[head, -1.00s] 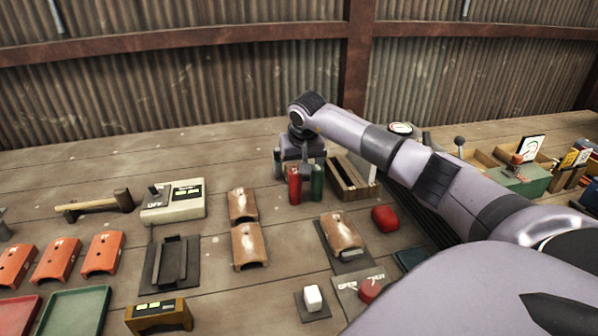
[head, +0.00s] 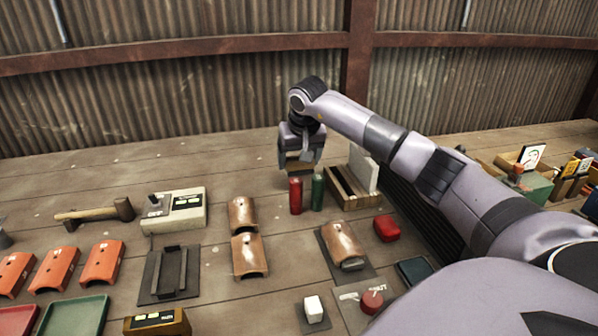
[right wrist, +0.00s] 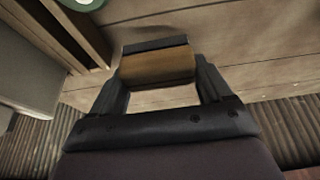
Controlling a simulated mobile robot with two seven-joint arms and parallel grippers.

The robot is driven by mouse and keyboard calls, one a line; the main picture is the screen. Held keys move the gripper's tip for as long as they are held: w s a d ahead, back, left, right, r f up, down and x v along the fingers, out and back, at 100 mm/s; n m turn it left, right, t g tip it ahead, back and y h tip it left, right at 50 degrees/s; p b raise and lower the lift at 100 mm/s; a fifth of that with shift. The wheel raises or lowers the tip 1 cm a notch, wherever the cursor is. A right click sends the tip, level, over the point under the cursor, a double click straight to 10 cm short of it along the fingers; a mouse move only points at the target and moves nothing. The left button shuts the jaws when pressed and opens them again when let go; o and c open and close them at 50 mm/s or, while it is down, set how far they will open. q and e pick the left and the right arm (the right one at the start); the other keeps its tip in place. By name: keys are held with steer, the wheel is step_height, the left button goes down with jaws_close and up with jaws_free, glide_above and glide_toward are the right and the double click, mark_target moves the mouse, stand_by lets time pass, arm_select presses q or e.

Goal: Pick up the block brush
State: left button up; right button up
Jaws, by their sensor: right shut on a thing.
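The block brush has a brown wooden block with a dark strip along one side. It shows between the fingers of my right gripper in the right wrist view (right wrist: 157,66) and in the head view (head: 299,167). My right gripper (head: 300,158) is shut on it and points down, behind the red and green cylinders. The brush appears held a little above the table; the exact gap is hard to tell. My left gripper is not in view.
A red cylinder (head: 295,195) and a green cylinder (head: 317,192) stand just in front. A slotted wooden box (head: 347,200) is close on the right. Brown curved tiles (head: 248,256) lie nearer. The table behind and left of the gripper is clear.

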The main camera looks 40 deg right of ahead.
step_height(320, 180, up, 15)
steer(key=shift+p, duration=0.3)
